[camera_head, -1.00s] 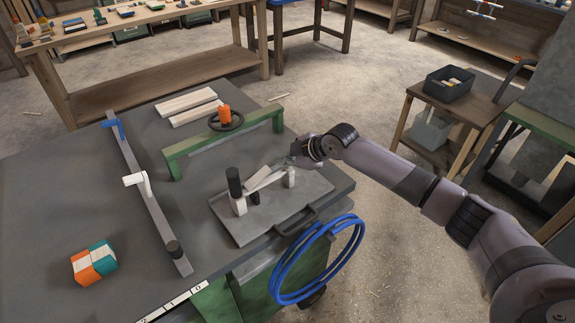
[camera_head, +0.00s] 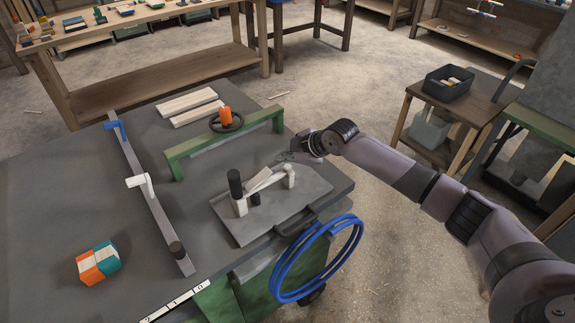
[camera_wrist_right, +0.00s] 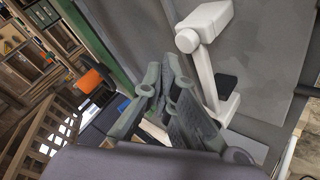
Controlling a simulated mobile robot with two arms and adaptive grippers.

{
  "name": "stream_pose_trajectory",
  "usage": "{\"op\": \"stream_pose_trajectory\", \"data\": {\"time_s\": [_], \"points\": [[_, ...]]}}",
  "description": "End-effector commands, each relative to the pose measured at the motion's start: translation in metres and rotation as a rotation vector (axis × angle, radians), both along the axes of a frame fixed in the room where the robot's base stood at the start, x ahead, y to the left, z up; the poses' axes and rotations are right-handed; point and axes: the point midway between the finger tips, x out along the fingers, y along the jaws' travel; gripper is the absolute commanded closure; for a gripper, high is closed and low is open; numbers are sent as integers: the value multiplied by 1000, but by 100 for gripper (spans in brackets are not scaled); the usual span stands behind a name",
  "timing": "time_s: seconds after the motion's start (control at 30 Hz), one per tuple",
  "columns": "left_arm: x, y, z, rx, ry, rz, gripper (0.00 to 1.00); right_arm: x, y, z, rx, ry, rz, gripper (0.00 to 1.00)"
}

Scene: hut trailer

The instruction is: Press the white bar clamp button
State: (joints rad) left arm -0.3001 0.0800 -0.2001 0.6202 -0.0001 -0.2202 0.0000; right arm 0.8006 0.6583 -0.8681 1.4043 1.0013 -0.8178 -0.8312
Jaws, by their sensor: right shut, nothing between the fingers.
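The bar clamp (camera_head: 152,205) is a long grey bar lying on the dark table. It has a blue jaw (camera_head: 117,127) at its far end, a white sliding piece (camera_head: 139,181) at mid-length and a black handle at its near end. A separate button on the white piece is too small to make out. My right gripper (camera_head: 284,158) is shut and empty, at the table's right side, well right of the bar clamp. Its grey fingers also show in the right wrist view (camera_wrist_right: 165,95), beside a white toggle clamp (camera_wrist_right: 205,65). My left gripper is out of view.
The toggle clamp stands on a grey plate (camera_head: 225,222) near the table's right edge. A green frame (camera_head: 188,154) with an orange-knobbed wheel stands between gripper and bar clamp. White boards lie behind it, a coloured block (camera_head: 98,263) front left. A blue hose hangs off the edge.

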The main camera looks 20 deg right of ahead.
Motion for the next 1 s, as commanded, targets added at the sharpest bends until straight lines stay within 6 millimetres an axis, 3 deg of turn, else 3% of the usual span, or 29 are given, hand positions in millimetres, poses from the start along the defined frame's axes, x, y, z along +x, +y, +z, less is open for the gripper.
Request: {"op": "stream_pose_trajectory", "data": {"time_s": [0.4,1.0], "points": [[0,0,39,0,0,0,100,0,0,45,1,-1,0,100],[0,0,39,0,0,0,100,0,0,46,0,-1,-1,100]]}}
